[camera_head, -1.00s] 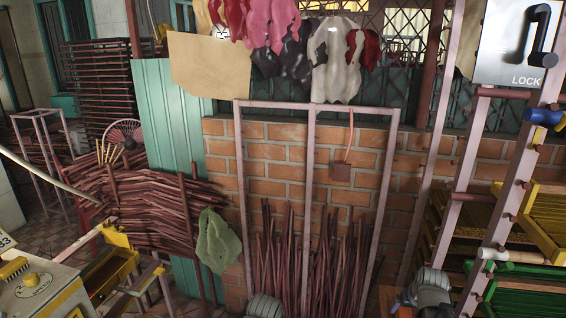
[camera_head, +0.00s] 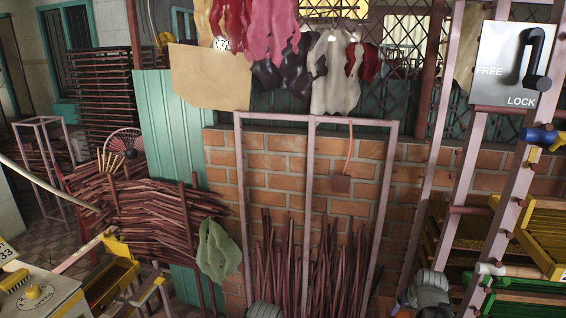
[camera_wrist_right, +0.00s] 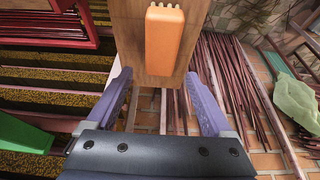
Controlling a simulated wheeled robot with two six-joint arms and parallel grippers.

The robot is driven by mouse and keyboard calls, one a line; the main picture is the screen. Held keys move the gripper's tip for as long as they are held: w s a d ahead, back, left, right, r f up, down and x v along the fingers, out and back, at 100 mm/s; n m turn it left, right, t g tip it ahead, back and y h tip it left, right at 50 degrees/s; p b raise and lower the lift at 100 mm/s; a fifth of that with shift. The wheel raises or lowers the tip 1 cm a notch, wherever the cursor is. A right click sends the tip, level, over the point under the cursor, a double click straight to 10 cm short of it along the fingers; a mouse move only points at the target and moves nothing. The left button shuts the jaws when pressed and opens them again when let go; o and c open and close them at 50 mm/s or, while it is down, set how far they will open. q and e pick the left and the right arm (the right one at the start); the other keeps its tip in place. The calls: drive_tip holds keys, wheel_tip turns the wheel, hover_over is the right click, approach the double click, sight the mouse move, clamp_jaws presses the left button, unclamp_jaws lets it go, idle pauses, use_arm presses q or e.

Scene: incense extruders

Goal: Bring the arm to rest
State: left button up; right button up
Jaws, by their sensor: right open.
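My right gripper (camera_wrist_right: 157,76) shows in the right wrist view with its two purple fingers spread apart and nothing held between them. A wooden board (camera_wrist_right: 138,30) with an orange block (camera_wrist_right: 164,40) on it shows beyond the fingertips. I cannot tell how far off it is. In the head view, grey parts of my arms show at the bottom edge, at the centre and to the right. Neither gripper can be made out there, and my left gripper is not in view.
Racks with yellow trays (camera_head: 545,238) and green trays (camera_head: 515,284) stand at the right, below a lever panel (camera_head: 512,62) marked FREE and LOCK. A brick wall (camera_head: 275,165) stands ahead.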

wheel_tip(320, 180, up, 4)
drive_tip(key=p, duration=0.3)
drive_tip(key=shift+r, duration=0.1)
drive_tip(key=shift+a+n, duration=0.1)
drive_tip(key=shift+n, duration=0.2)
